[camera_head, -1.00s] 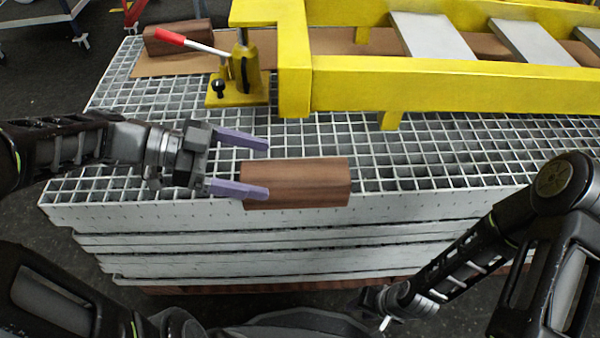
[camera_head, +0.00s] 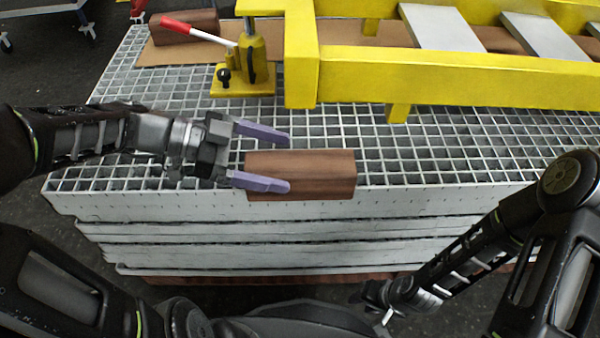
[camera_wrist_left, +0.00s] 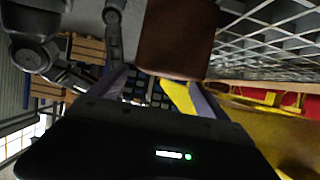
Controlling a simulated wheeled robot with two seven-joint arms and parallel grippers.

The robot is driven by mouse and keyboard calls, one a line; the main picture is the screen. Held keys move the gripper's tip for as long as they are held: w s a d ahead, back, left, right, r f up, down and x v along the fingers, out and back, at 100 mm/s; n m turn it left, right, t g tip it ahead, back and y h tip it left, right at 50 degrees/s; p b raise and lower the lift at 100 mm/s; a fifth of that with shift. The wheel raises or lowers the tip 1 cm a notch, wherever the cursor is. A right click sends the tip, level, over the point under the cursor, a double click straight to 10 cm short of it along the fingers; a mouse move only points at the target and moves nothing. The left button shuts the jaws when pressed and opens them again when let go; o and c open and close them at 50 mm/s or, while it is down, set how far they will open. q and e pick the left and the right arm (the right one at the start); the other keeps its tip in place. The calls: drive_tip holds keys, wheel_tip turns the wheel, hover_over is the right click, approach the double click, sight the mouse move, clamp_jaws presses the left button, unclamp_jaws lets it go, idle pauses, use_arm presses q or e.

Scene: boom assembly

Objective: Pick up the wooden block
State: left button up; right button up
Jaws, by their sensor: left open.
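The dark brown wooden block (camera_head: 315,172) lies at the front edge of the grated table. It shows large at the top middle of the left wrist view (camera_wrist_left: 176,38). My left gripper (camera_head: 288,162) is open, with its two purple fingers pointing right. In the head view the fingers overlap the block's left end, one along its far side and one across its near side. I cannot tell whether they touch it. My right arm is at the lower right, and no right gripper jaws can be made out clearly.
The grated table (camera_head: 150,120) stands on a white stack. Behind the block is a yellow boom frame (camera_head: 430,78) with grey crosspieces. A yellow jack (camera_head: 243,70) with a red-tipped lever stands back left, beside a second wooden block (camera_head: 190,25). Grating right of the block is clear.

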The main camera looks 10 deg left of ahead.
sight(290, 163)
use_arm(q)
drive_tip(key=b+x, duration=0.1)
drive_tip(key=x, duration=0.3)
drive_tip(key=shift+w+f, duration=0.1)
drive_tip(key=shift+w+d+f, duration=0.1)
drive_tip(key=shift+w+d, duration=0.05)
drive_tip(key=shift+d, duration=0.35)
clamp_jaws()
idle(0.9)
